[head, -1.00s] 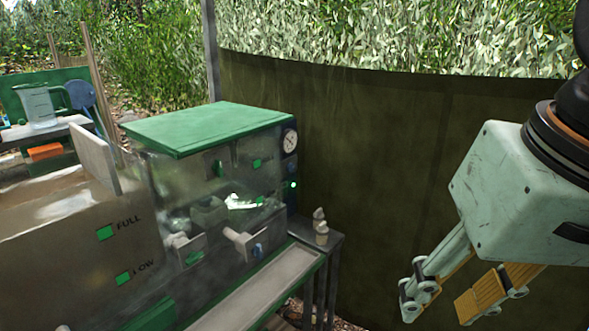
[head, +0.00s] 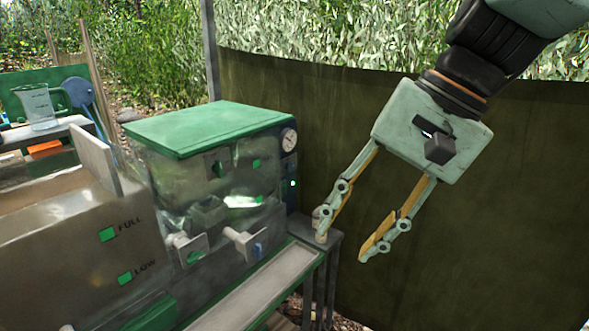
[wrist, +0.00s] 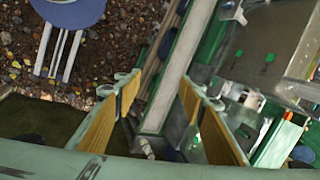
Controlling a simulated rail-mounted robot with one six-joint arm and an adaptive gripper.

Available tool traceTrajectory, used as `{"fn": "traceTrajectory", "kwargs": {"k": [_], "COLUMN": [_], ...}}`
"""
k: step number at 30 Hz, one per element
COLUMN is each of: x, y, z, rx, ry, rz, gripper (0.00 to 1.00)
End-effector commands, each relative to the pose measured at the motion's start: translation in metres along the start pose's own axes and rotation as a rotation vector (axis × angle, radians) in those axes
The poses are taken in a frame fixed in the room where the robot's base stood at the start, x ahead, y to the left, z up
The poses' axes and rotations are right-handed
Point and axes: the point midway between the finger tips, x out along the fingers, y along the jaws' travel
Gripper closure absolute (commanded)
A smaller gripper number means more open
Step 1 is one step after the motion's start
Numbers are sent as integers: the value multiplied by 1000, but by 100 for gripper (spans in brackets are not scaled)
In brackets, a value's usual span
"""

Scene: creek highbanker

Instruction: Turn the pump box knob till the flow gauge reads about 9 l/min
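The round white flow gauge (head: 289,140) is on a dark blue box (head: 291,185), right of the green-lidded clear tank. Its needle is too small to read. A green light (head: 293,183) glows below the gauge. I cannot make out the knob for certain. My gripper (head: 349,246) is open and empty, pointing down, to the right of and lower than the gauge, apart from the box. Its two fingers also show wide apart in the wrist view (wrist: 158,95). The gauge face does not show in the wrist view.
A small metal stand (head: 330,242) holds pale small pieces, partly behind my left finger. A long trough (head: 255,290) runs along the front. The green-lidded tank (head: 205,128) stands left. A dark green screen (head: 480,200) closes the back. A blue-seated stool (wrist: 70,8) shows in the wrist view.

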Motion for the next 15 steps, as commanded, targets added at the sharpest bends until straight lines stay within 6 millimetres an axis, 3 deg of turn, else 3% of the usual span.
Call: {"fn": "traceTrajectory", "kwargs": {"k": [15], "x": [20], "y": [-65], "z": [-64], "rx": [194], "ry": [-120], "rz": [-147], "gripper": [63]}}
